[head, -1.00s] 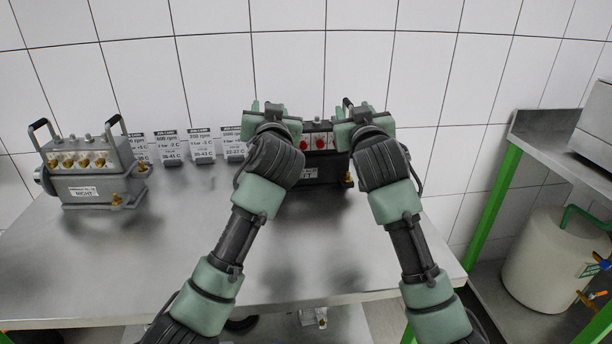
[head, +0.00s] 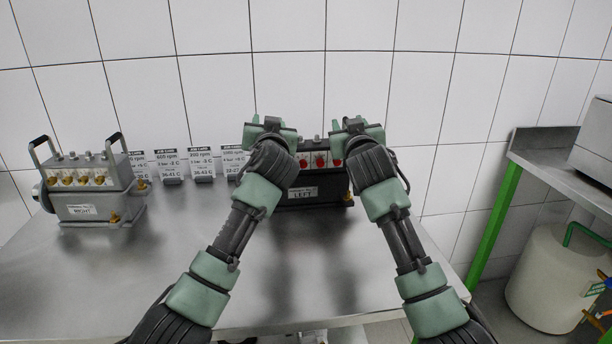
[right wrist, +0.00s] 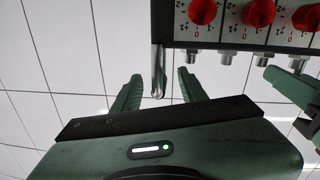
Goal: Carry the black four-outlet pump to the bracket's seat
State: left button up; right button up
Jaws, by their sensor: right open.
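The black pump (head: 297,198) stands at the back of the metal bench, with red knobs on its pale front panel and a label reading LEFT. Its red knobs also show in the right wrist view (right wrist: 258,14). My left gripper (head: 267,121) is at the pump's upper left; its jaws are too unclear to judge. My right gripper (head: 348,123) is at its upper right. In the right wrist view my right gripper (right wrist: 159,92) is open, with the end of a metal post (right wrist: 158,72) between its fingers, apart from both. I cannot make out the bracket's seat.
A grey pump (head: 97,195) with brass-coloured knobs and two handles stands at the bench's left. Several job cards (head: 168,163) stand along the back near the tiled wall. The bench (head: 130,285) is clear in front. A side table (head: 555,165) stands at right above a white tank (head: 545,280).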

pick_arm(q)
jog(key=shift+w+a, duration=0.15)
jog(key=shift+w, duration=0.7)
pick_arm(e)
jog(key=shift+w+a, duration=0.1)
jog(key=shift+w, duration=0.75)
pick_arm(q)
grip_shut()
pick_arm(e)
grip_shut()
jog(key=shift+s+r, duration=0.1)
jog(key=shift+r, duration=0.25)
pick_arm(q)
jog(key=shift+r, duration=0.3)
